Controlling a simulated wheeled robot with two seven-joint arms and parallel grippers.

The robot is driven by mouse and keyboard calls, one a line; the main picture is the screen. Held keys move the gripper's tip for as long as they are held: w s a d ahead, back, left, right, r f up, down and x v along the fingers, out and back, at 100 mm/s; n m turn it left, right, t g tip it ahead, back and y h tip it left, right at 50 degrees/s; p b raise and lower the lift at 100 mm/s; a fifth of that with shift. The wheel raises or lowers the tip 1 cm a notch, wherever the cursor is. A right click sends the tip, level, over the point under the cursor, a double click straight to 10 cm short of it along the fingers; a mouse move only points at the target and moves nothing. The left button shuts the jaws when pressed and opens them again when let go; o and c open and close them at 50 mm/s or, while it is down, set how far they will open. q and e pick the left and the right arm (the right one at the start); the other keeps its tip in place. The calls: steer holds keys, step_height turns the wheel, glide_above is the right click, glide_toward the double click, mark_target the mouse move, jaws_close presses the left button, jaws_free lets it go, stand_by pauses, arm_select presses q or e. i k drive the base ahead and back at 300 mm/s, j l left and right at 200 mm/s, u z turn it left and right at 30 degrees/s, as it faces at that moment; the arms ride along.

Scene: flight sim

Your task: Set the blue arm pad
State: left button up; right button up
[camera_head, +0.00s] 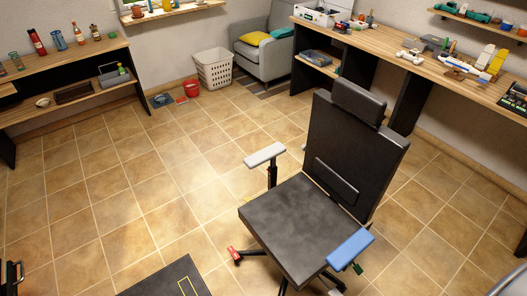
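A black office chair (300,222) stands on the tiled floor, its backrest (352,150) toward the far right. The blue arm pad (350,249) is at the chair's near right side; its support is mostly hidden, so I cannot tell how it is seated. A small green part (358,268) shows beside it. A pale grey arm pad (265,154) tops the black post on the other side. My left gripper (13,274) shows partly at the lower left edge, away from the chair; its opening is unclear. Only a white piece of my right arm (508,284) shows clearly at the lower right corner.
A red part (234,254) is at one chair foot. A long wooden bench (425,70) with models runs along the right, and a shelf unit (65,62) stands left. A white basket (213,69) and grey armchair (266,45) are behind.

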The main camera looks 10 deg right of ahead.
mark_target(347, 252)
steer(key=z, duration=1.45)
